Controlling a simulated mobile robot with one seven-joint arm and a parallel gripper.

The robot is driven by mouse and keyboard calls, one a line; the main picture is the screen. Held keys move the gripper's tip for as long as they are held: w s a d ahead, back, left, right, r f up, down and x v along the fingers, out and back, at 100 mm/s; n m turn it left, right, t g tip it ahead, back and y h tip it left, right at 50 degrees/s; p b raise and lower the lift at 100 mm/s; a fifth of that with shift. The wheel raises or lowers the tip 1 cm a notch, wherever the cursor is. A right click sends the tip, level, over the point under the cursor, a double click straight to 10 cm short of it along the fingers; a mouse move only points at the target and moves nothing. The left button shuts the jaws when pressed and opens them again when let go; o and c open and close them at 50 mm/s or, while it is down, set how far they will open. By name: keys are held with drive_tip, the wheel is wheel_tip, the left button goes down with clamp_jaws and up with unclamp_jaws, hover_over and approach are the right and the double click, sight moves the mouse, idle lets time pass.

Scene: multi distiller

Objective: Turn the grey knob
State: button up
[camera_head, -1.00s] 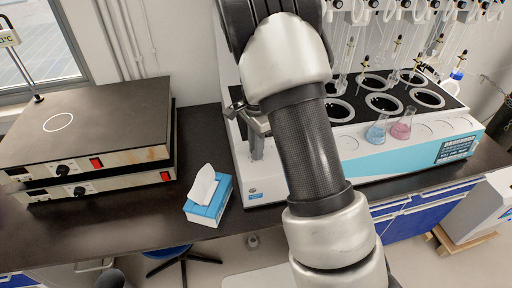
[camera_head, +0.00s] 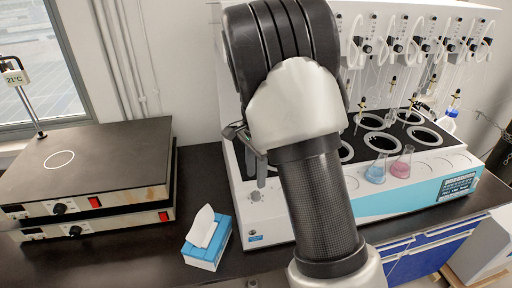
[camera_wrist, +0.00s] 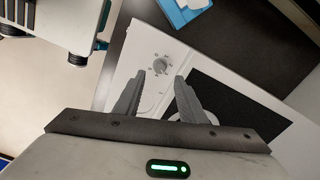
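The grey knob (camera_head: 256,196) is a small round dial on the white front panel at the left end of the distiller (camera_head: 400,193). In the wrist view the knob (camera_wrist: 161,62) shows marks around it and lies just beyond the fingertips, roughly centred between them. My gripper (camera_wrist: 160,77) is open, with two grey fingers apart and nothing between them. Contact with the knob does not show. In the head view my gripper (camera_head: 257,158) is partly hidden by my arm and sits just above the knob.
A blue tissue box (camera_head: 208,240) stands on the dark bench left of the distiller. Two stacked hot plates (camera_head: 90,170) with dark knobs are at the far left. A blue flask (camera_head: 376,173) and a pink flask (camera_head: 401,167) stand on the distiller's front ledge.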

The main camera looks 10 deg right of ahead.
wheel_tip(320, 180, up, 11)
idle(0.4)
